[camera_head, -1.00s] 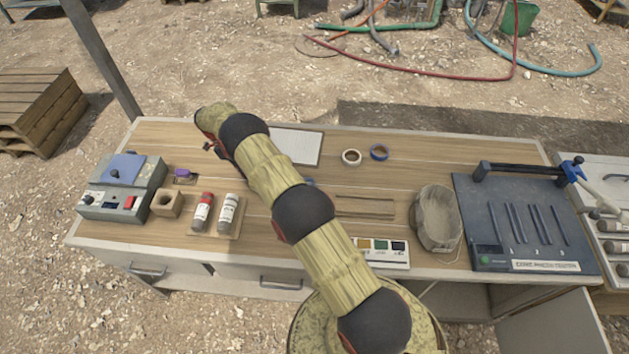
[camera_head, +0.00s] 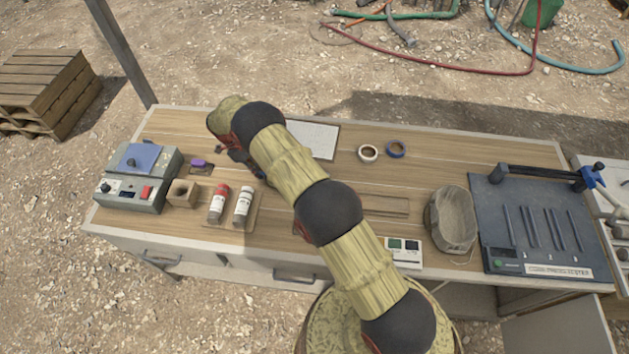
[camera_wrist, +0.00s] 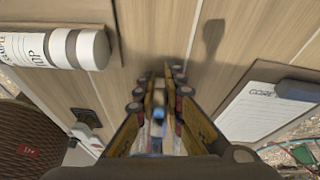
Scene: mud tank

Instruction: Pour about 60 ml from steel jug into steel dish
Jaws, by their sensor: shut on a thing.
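I cannot tell if this is the steel jug. I cannot make out the steel dish for certain; my arm hides part of the bench.
A red-capped bottle (camera_head: 218,205) and a white bottle (camera_head: 243,207) lie left of my arm. A grey device (camera_head: 135,182) is at the far left. Tape rolls (camera_head: 368,153) and a white board (camera_head: 316,138) are at the back.

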